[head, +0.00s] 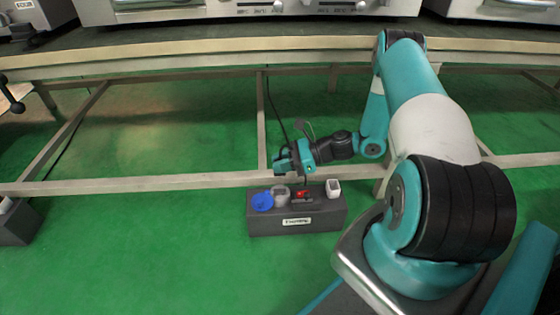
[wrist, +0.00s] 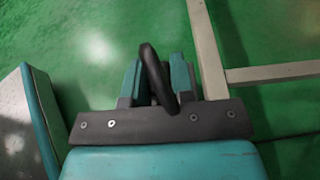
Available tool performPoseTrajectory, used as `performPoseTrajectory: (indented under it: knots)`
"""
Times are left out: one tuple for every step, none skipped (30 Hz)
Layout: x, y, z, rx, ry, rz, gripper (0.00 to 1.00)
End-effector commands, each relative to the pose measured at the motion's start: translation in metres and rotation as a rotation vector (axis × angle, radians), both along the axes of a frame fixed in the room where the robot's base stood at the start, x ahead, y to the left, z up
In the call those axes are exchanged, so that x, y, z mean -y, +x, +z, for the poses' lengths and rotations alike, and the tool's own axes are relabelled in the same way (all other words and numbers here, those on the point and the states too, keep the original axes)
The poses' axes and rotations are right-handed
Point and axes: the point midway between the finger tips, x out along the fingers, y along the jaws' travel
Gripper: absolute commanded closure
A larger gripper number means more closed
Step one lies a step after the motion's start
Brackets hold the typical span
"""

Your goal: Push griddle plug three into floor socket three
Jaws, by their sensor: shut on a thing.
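A dark grey socket box (head: 330,222) lies on the green floor. A blue round piece (head: 262,202), a grey round piece (head: 282,193), a small red piece (head: 302,194) and a white piece (head: 333,188) are on its top. Its front label is too small to read. My gripper (head: 282,162) is above and behind the box, apart from it. In the wrist view my gripper (wrist: 157,80) is shut on a black plug (wrist: 152,65), which stands up tilted between the two teal fingers. The plug's prongs cannot be made out.
A bench frame with a low rail (head: 150,184) and an upright leg (head: 262,120) stands close behind the box. A dark cable (head: 271,100) hangs beside that leg. Another dark box (head: 15,222) is at the far left. The floor in front is clear.

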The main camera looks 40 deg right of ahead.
Motion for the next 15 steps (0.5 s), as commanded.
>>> performPoseTrajectory:
  knots:
    - [0.0,0.0,-0.008,-0.001,0.001,0.0,1.0]
    - [0.0,0.0,-0.011,0.0,0.0,0.0,1.0]
    - [0.0,0.0,-0.015,0.0,0.0,0.0,1.0]
    - [0.0,0.0,-0.018,0.0,0.0,0.0,1.0]
    - [0.0,0.0,-0.021,0.0,0.0,0.0,1.0]
    - [0.0,0.0,-0.025,0.0,0.0,0.0,1.0]
    - [0.0,0.0,-0.029,0.0,0.0,0.0,1.0]
    - [0.0,0.0,-0.032,0.0,0.0,0.0,1.0]
    - [0.0,0.0,-0.036,0.0,0.0,0.0,1.0]
    - [0.0,0.0,-0.039,0.0,0.0,0.0,1.0]
    - [0.0,0.0,-0.042,0.0,0.0,0.0,1.0]
    - [0.0,0.0,-0.045,0.0,0.0,0.0,1.0]
    - [0.0,0.0,-0.047,0.0,0.0,0.0,1.0]
    - [0.0,0.0,-0.049,0.0,0.0,0.0,1.0]
    - [0.0,0.0,-0.051,0.0,0.0,0.0,1.0]
